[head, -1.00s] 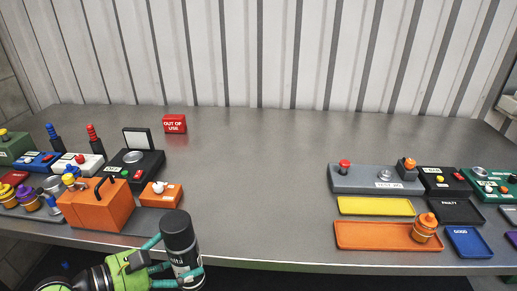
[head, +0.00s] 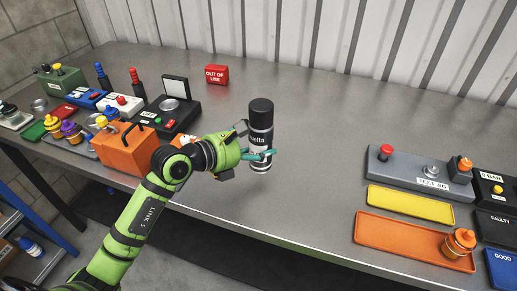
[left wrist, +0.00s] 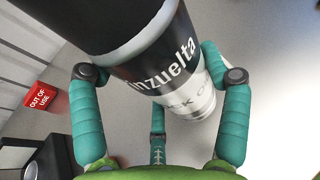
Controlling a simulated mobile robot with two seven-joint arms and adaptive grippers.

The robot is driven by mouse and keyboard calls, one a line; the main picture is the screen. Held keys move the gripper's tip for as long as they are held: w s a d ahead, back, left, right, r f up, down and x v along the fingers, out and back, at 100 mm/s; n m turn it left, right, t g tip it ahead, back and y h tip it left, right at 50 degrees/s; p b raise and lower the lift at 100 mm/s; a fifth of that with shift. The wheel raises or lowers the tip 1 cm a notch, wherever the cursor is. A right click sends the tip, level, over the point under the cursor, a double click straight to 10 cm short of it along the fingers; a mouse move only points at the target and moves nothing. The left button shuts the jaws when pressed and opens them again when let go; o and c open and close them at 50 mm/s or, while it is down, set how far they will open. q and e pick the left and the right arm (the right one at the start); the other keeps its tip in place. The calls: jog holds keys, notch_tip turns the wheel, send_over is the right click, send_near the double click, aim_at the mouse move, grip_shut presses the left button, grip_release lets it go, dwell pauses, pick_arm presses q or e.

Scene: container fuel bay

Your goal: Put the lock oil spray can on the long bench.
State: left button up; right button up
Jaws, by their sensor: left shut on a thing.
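The lock oil spray can (head: 261,118) is black with a white and silver lower part, and stands upright in my left gripper (head: 262,156). The gripper's teal fingers are closed around its lower part. In the left wrist view the can (left wrist: 150,50) fills the upper middle, between the fingers of the gripper (left wrist: 160,110), with part of its lettering readable. The can appears over the front half of the long grey bench (head: 310,150); I cannot tell whether its base touches the top. My right gripper is not in view.
An orange toolbox (head: 122,150), a black device (head: 168,112) and other devices crowd the bench's left. A red "OUT OF USE" block (head: 217,75) stands behind. A grey test jig (head: 420,170), yellow tray (head: 410,205) and orange tray (head: 400,240) lie right. The bench's middle is clear.

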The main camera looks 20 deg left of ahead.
aim_at(258, 152)
pick_arm(q)
jog(key=shift+w+f, duration=0.25)
jog(key=shift+w, duration=0.45)
notch_tip(258, 152, down, 3)
jog(key=shift+f+p, duration=0.1)
jog(key=shift+p, duration=0.2)
jog(key=shift+f, duration=0.4)
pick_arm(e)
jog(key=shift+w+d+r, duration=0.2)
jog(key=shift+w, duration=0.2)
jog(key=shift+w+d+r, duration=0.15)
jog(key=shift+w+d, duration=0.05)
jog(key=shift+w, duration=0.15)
pick_arm(q)
jog(key=shift+f, duration=0.1)
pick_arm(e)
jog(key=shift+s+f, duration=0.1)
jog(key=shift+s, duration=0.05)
pick_arm(q)
jog(key=o, duration=1.6)
jog(key=shift+s+f, duration=0.1)
